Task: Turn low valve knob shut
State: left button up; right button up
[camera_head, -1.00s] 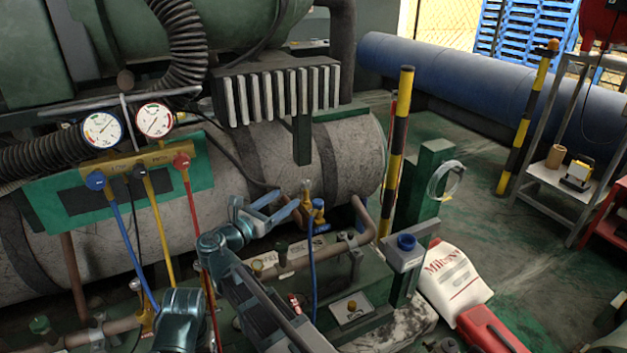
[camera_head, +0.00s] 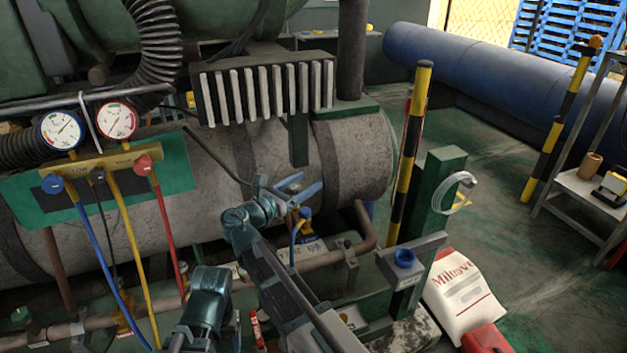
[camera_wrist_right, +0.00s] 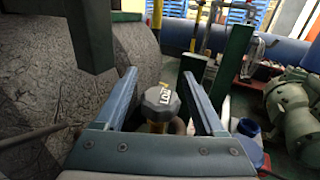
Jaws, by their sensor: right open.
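My right gripper (camera_head: 298,192) is open in the head view, at the valve in front of the big grey tank. In the right wrist view a dark grey knob (camera_wrist_right: 160,101) with pale lettering, seemingly starting "LO", stands on a yellowish stem between my open fingers (camera_wrist_right: 158,95). I see gaps beside it and cannot tell of any touch. In the head view the gripper mostly hides this knob. A small blue-capped fitting (camera_head: 306,213) shows just below the gripper. A teal joint of my other arm shows at the bottom of the head view, without visible jaws.
A gauge manifold with a blue knob (camera_head: 52,184) and a red knob (camera_head: 143,165) hangs at left, with hoses below. A dark bracket (camera_wrist_right: 92,35) hangs close at upper left.

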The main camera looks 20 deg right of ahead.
grip_shut()
jog(key=shift+s+d+m+g+h, duration=0.15)
jog(key=shift+m+g+h, duration=0.1)
jog(key=shift+m+g, duration=0.4)
jog(key=shift+s+a+m+g+h, duration=0.1)
jog(key=shift+m+g+h, duration=0.25)
jog(key=shift+g, duration=0.45)
jog(key=shift+s+d+m+g+h, duration=0.1)
jog(key=shift+s+m+g+h, duration=0.1)
jog(key=shift+m+g, duration=0.45)
grip_release()
